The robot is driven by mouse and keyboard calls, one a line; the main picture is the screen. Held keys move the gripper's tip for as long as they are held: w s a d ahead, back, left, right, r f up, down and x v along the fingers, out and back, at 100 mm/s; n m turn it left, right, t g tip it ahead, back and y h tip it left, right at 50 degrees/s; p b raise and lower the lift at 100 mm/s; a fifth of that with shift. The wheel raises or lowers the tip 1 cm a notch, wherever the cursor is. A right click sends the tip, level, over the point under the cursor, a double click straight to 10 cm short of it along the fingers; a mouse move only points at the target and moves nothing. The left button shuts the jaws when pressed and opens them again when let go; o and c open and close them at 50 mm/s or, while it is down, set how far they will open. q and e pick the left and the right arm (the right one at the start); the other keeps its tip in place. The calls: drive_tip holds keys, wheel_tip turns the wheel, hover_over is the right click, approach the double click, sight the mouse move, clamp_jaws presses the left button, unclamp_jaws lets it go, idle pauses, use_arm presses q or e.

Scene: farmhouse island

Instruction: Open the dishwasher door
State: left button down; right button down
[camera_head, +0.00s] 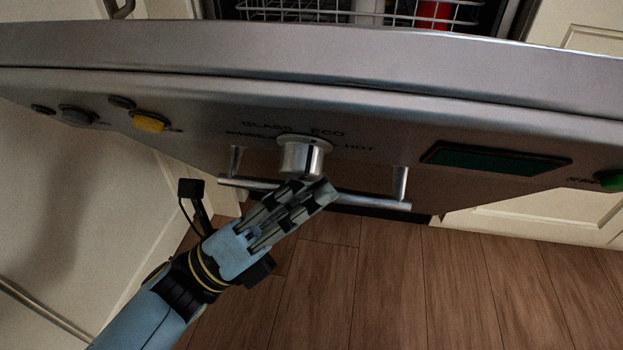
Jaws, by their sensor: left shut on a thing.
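The dishwasher door (300,60) is partly open and tilts out from the machine, its steel front with knob (302,155) and buttons facing me. A bar handle (385,204) runs across the front below the knob. My left gripper (322,196) reaches up from the lower left and is shut on the bar handle near its middle. Its fingers hide part of the bar. My right gripper is not in view.
A wire rack (345,12) with a red item (434,14) shows inside the dishwasher behind the door. Cream cabinet fronts (90,200) stand at left and right. The wooden floor (400,290) below the door is clear.

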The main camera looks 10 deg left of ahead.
use_arm(q)
drive_tip(key=shift+f, duration=0.2)
drive_tip(key=c, duration=1.2)
unclamp_jaws()
drive_tip(key=shift+r, duration=0.1)
drive_tip(key=v, duration=1.2)
